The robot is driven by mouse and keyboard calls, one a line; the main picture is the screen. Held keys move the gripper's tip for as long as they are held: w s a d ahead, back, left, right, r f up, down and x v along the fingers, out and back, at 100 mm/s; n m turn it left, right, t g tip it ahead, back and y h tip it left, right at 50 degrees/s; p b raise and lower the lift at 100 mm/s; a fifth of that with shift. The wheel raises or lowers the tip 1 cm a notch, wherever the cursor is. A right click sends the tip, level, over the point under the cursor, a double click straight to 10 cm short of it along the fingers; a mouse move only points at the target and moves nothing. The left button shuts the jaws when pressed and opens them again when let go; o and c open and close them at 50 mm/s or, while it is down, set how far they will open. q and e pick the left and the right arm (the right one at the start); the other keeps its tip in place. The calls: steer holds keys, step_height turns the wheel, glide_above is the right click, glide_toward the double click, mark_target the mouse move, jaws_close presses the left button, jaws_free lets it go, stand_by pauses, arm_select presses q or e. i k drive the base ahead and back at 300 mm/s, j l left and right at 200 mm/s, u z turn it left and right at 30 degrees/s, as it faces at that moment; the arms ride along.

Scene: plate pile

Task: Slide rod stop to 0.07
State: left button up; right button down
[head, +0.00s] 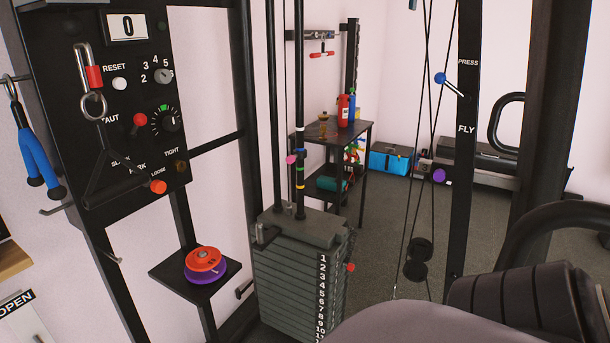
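A dark upright rod (299,110) stands beside a second, thinner-looking one above the weight stack (290,285). Coloured bands (299,176) in white, blue, green, yellow and orange run along its lower part. A small pink knob (290,159) sticks out to the left of the rod between the upper bands; it appears to belong to the rod stop. The stop's body is too small to tell from the bands, and no readable scale shows on the rod. Neither of my grippers is in view.
A black control panel (142,125) stands at left, with a small shelf (161,275) holding red and purple discs (204,262) below. Cables and a black post (463,140) stand at right. A dark padded seat (535,295) fills the lower right. Floor (385,230) is open beyond the stack.

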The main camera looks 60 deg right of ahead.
mark_target(290, 159)
steer(key=z, duration=2.25)
